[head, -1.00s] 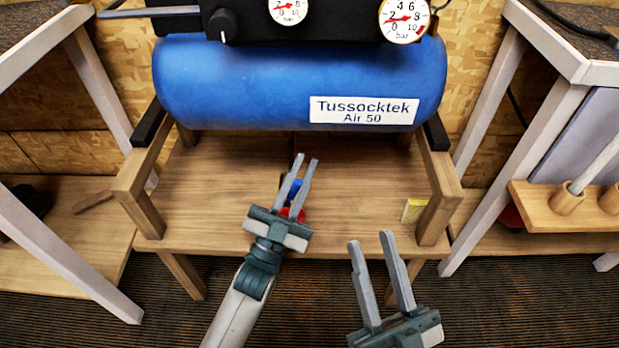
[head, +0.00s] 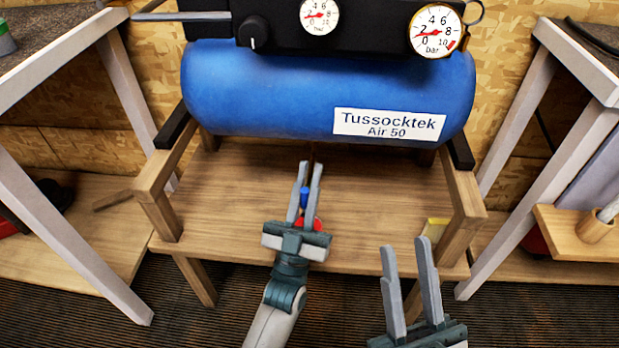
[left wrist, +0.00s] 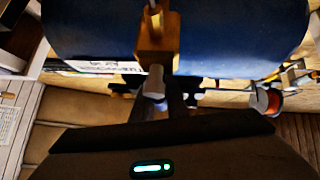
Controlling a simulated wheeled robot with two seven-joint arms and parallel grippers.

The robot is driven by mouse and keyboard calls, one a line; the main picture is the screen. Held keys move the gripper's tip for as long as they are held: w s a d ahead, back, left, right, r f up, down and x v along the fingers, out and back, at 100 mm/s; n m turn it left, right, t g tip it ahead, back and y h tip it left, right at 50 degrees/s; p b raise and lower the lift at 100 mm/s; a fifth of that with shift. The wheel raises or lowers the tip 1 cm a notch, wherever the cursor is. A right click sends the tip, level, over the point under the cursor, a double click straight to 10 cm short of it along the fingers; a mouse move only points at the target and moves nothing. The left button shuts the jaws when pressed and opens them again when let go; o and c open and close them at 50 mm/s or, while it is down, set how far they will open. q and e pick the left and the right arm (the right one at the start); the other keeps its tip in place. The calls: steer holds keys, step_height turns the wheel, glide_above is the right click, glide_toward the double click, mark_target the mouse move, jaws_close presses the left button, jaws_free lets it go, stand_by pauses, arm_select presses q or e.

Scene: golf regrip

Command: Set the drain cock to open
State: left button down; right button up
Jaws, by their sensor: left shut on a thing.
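The drain cock shows in the left wrist view as a brass body (left wrist: 157,38) under the blue tank, with a short grey lever (left wrist: 154,82) coming towards me. In the head view a small blue piece (head: 304,198) shows between the fingers of my left gripper (head: 309,168); it looks like the end of this lever. My left gripper is shut on the lever below the tank, and its fingers hide part of it. I cannot read the cock's setting. My right gripper (head: 404,243) is open and empty, in front of the bench at the lower right.
The blue tank (head: 250,95) with its gauges sits above a wooden stand (head: 220,215). A red thing (head: 310,223) shows behind the left gripper's palm. White-legged tables (head: 130,85) flank both sides.

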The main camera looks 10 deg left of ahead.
arm_select(q)
steer(key=c, duration=1.7)
jaws_free()
steer(key=shift+c, duration=0.2)
steer(key=v, duration=1.7)
steer(key=shift+f, duration=0.2)
steer(key=shift+s+a, duration=0.1)
